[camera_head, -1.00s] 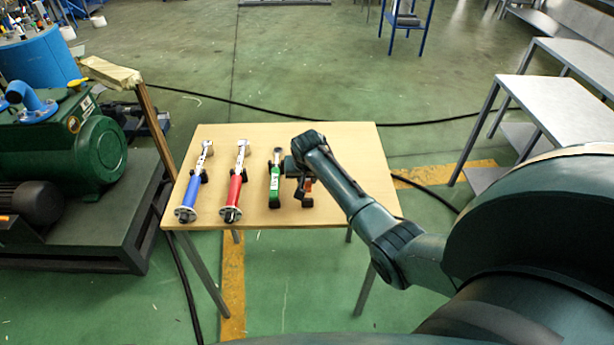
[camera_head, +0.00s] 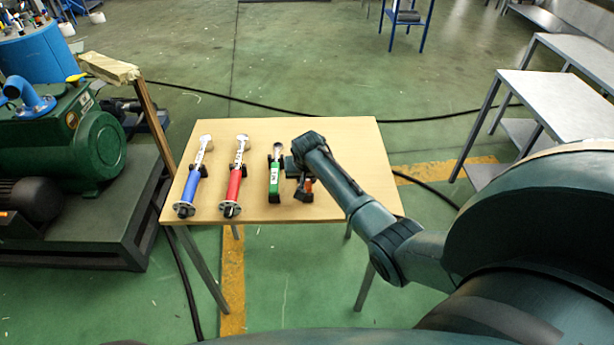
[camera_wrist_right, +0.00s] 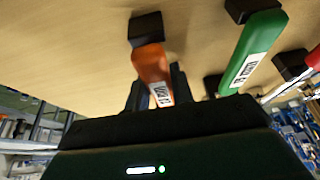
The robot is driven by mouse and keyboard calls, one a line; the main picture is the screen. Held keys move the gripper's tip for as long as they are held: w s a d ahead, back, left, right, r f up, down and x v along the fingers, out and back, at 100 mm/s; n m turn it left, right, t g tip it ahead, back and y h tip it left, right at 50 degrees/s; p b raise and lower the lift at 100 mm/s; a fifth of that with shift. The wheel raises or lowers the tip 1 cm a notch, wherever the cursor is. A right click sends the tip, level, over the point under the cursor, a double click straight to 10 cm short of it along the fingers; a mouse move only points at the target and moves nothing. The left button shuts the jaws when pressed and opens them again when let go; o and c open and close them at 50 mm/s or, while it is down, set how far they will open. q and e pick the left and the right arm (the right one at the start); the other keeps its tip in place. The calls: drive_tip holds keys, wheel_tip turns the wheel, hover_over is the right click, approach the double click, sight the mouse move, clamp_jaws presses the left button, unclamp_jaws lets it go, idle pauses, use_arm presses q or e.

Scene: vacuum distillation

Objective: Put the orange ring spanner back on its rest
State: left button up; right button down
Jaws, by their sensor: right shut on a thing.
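The orange ring spanner (camera_head: 307,187) is at the right end of the row of tools on the wooden table, mostly hidden by my right arm in the head view. In the right wrist view its orange handle (camera_wrist_right: 152,67) with a white label lies between the fingers of my right gripper (camera_wrist_right: 157,88), which is shut on it. A black rest block (camera_wrist_right: 146,28) is at the far end of the handle; I cannot tell whether the handle bears on it. In the head view the right gripper (camera_head: 298,168) is low over the table. My left gripper is not in view.
A green spanner (camera_head: 275,176) lies on black rests close to the left of the orange one. Red (camera_head: 234,184) and blue (camera_head: 188,189) tools lie further left. The wooden table (camera_head: 355,150) is bare on the right. A green pump (camera_head: 60,140) stands at left.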

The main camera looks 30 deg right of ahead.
drive_tip(key=shift+f, duration=0.45)
drive_tip(key=c, duration=1.1)
unclamp_jaws()
drive_tip(key=shift+f, duration=0.1)
drive_tip(key=p+v, duration=0.1)
drive_tip(key=v, duration=1.2)
drive_tip(key=s+a+f, duration=0.1)
drive_tip(key=f, duration=0.1)
drive_tip(key=s+a+f+n, duration=0.1)
drive_tip(key=s+a+f+n+t, duration=0.1)
drive_tip(key=f, duration=0.1)
drive_tip(key=shift+s+f, duration=0.2)
drive_tip(key=shift+f, duration=0.15)
drive_tip(key=s+a+f+n+t+y, duration=0.1)
drive_tip(key=s+a+f+n, duration=0.1)
drive_tip(key=s+a, duration=0.2)
drive_tip(key=s+a+f+n+t+y, duration=0.2)
drive_tip(key=s+a, duration=0.3)
drive_tip(key=s, duration=0.4)
drive_tip(key=s+a+f+n+t+y, duration=0.2)
drive_tip(key=s+a+n, duration=0.1)
drive_tip(key=s+a, duration=0.2)
drive_tip(key=shift+s+a, duration=0.2)
drive_tip(key=shift+s, duration=0.95)
